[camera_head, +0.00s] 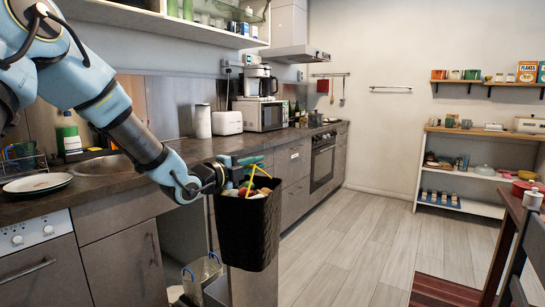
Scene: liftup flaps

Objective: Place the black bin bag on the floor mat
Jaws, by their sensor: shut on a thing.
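The black bin bag (247,232) hangs upright in front of the counter, filled to its top with mixed rubbish, with yellow ties showing at its opening. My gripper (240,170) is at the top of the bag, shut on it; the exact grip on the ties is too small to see. The bag is above a grey bin (254,288); whether its bottom is still inside the bin I cannot tell. A reddish-brown floor mat (440,290) lies on the floor at the lower right, apart from the bag.
The counter (185,145) with a sink and cupboards runs along the left. A clear container (200,275) stands low beside the grey bin. A wooden table (508,225) and a dark chair (517,265) border the right. The grey plank floor (345,250) between is clear.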

